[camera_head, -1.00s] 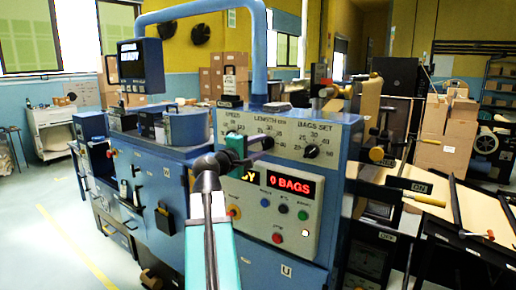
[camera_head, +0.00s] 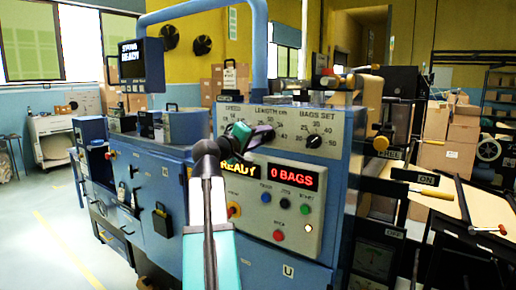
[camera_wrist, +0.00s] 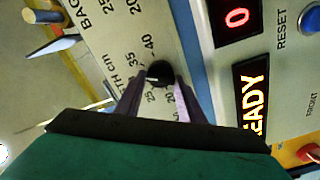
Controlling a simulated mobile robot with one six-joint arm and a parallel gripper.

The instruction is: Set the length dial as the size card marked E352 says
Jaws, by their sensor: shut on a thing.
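The length dial (camera_wrist: 160,73) is a small black knob with a white pointer mark, seen in the wrist view between my gripper's two fingertips. My gripper (camera_wrist: 160,84) is shut on this knob. The pointer mark faces left in that view, between the printed 35 and 25; a finger partly covers the scale there. In the head view my gripper (camera_head: 262,135) is at the panel below the LENGTH cm label (camera_head: 270,114) and hides the dial. I cannot make out a size card marked E352 in either view.
The BAGS SET dial (camera_head: 314,141) is right of my gripper. Below are a READY display, a 0 BAGS display (camera_head: 293,177) and several push buttons. A blue tube frame rises over the machine. A paper-covered table (camera_head: 458,190) stands at the right.

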